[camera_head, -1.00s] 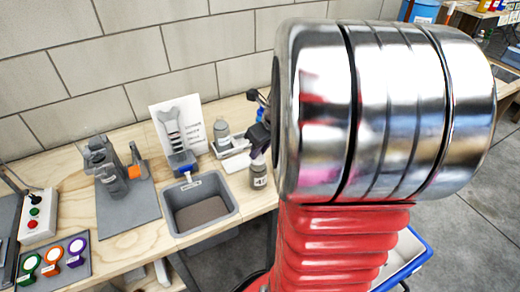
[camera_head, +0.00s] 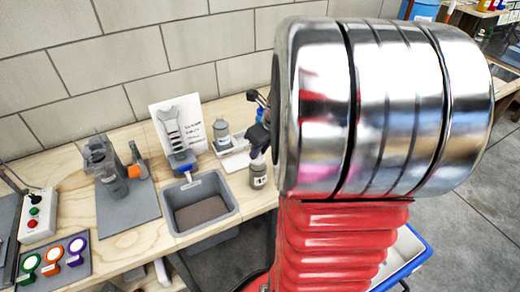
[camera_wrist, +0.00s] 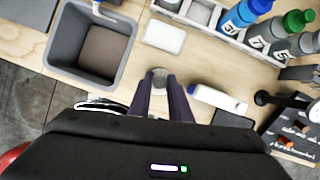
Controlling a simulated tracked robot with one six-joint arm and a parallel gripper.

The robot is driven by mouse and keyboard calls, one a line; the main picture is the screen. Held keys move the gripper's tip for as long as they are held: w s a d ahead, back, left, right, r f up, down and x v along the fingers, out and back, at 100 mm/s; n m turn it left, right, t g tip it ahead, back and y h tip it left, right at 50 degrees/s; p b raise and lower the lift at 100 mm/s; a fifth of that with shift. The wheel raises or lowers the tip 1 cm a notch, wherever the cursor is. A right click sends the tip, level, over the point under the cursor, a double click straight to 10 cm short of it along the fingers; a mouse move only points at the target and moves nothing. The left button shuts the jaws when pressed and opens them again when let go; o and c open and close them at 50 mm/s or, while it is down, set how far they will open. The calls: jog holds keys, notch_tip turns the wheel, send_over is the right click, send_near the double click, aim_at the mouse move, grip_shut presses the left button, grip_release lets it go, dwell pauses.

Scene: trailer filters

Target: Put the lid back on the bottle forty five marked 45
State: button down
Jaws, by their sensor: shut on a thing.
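The bottle marked 45 (camera_head: 258,176) stands upright near the front edge of the bench, right of the grey basin. It is grey with a white label, and only part of the number reads clearly. My gripper (camera_head: 258,153) is directly above its top, with dark purple fingers pointing down. In the wrist view my gripper (camera_wrist: 161,84) is shut on a small pale round thing, the lid (camera_wrist: 160,77), at its fingertips. The fingers hide most of it. I cannot tell whether the lid touches the bottle neck.
The grey basin (camera_wrist: 50,50) is close by on the left. A grey bottle (camera_head: 221,130) stands behind.

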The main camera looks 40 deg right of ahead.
dwell(0.3)
jog(key=c, duration=1.5)
grip_release()
jog(key=shift+c, duration=0.2)
jog(key=shift+o, duration=0.4)
jog(key=o, duration=0.4)
jog(key=shift+r, duration=0.15)
jog(key=shift+r, duration=3.35)
jog(key=shift+c, duration=0.3)
grip_shut()
